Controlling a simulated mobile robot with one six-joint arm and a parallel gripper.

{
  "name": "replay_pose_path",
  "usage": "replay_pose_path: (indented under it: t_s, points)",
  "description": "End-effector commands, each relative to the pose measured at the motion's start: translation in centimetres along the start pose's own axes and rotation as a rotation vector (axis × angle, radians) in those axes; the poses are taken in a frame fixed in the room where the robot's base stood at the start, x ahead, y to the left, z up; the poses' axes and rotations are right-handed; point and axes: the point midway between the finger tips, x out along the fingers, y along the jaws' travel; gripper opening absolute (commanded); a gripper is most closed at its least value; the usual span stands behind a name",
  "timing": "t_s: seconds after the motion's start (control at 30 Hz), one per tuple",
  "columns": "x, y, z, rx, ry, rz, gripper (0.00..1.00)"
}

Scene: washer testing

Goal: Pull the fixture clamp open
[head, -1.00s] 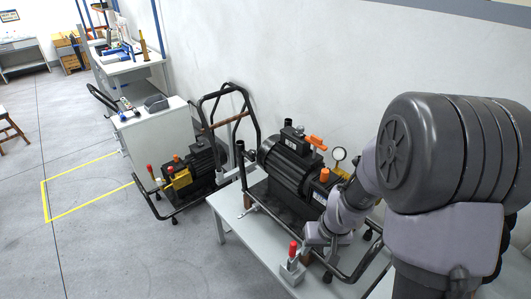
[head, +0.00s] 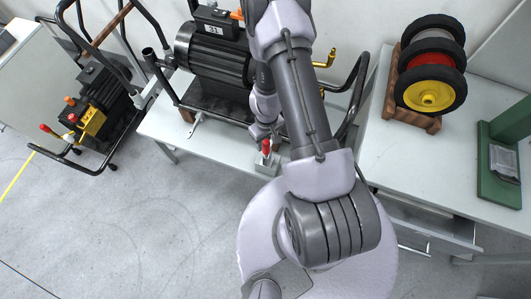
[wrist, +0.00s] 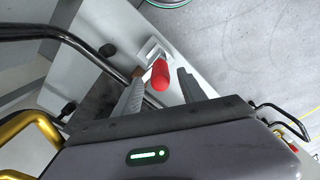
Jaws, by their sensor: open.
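The fixture clamp (head: 266,163) is a small grey block with a red-tipped handle (head: 266,146), near the front edge of the light grey table (head: 215,153). In the wrist view the red handle (wrist: 160,77) points toward the camera, with the pale clamp base (wrist: 153,50) behind it. My gripper (wrist: 160,72) is open, with one finger on each side of the red handle. I cannot tell whether either finger touches it. In the head view my gripper (head: 262,134) is at the clamp, partly hidden by my arm.
A black motor pump (head: 215,55) in a tube frame stands behind the clamp. The frame's dark bar (wrist: 85,50) crosses the wrist view at left, near a yellow pipe (wrist: 32,122). At right, a table holds wheels on a wooden rack (head: 425,122). Floor is clear in front.

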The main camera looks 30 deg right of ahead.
Motion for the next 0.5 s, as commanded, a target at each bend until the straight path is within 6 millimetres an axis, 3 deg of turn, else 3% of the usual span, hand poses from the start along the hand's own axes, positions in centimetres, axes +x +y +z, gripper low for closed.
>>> replay_pose_path:
  t_s: [0.03, 0.2, 0.5]
  points:
    - [2.1, 0.0, 0.0, 0.0, 0.0, 0.0, 0.49]
    - [4.8, 0.0, 0.0, 0.001, 0.0, 0.0, 0.49]
    - [5.8, 0.0, 0.0, 0.0, 0.0, 0.0, 0.49]
